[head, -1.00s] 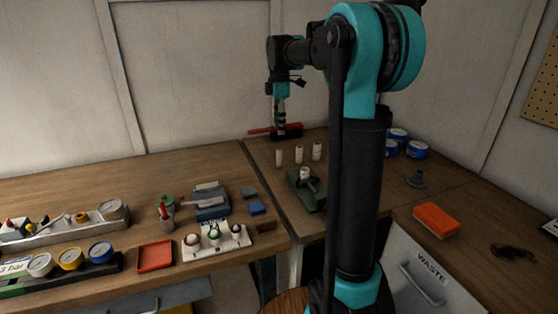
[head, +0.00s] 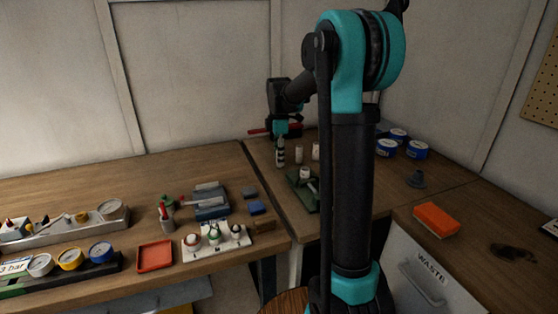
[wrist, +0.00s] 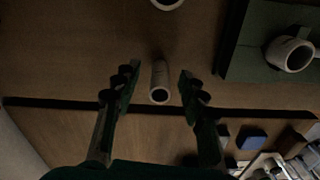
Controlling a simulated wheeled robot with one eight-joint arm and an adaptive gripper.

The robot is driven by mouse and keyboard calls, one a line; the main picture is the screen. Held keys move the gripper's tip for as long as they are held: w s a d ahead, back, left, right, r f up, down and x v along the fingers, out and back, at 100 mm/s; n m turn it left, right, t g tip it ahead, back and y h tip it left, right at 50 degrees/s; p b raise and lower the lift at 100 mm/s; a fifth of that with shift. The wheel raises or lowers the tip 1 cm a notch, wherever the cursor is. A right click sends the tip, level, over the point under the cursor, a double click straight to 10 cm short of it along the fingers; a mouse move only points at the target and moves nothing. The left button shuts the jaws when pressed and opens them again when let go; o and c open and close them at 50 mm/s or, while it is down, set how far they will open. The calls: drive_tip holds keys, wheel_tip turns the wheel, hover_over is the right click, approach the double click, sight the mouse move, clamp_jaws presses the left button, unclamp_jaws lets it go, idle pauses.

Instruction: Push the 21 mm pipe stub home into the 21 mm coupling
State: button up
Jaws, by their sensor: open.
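My gripper (wrist: 157,75) is open, its dark fingers on either side of a pale upright pipe stub (wrist: 160,82), with gaps to both. In the head view my gripper (head: 280,152) is low over the left end of the stub row and hides most of that stub. Two more stubs, a middle one (head: 299,155) and a right one (head: 316,152), stand beside it. A pale coupling (head: 305,173) sits in a green fixture (head: 302,192); the coupling also shows at upper right in the wrist view (wrist: 290,53). I cannot read the stub sizes.
A red tool (head: 260,131) lies behind my gripper. Blue-and-white tins (head: 416,150) stand at the back right. A white block with fittings (head: 218,243) and a red tray (head: 155,256) are on the left bench. An orange box (head: 436,220) is at the right.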

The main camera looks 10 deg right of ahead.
drive_tip(key=shift+c, duration=0.4)
clamp_jaws()
drive_tip(key=shift+r, duration=0.1)
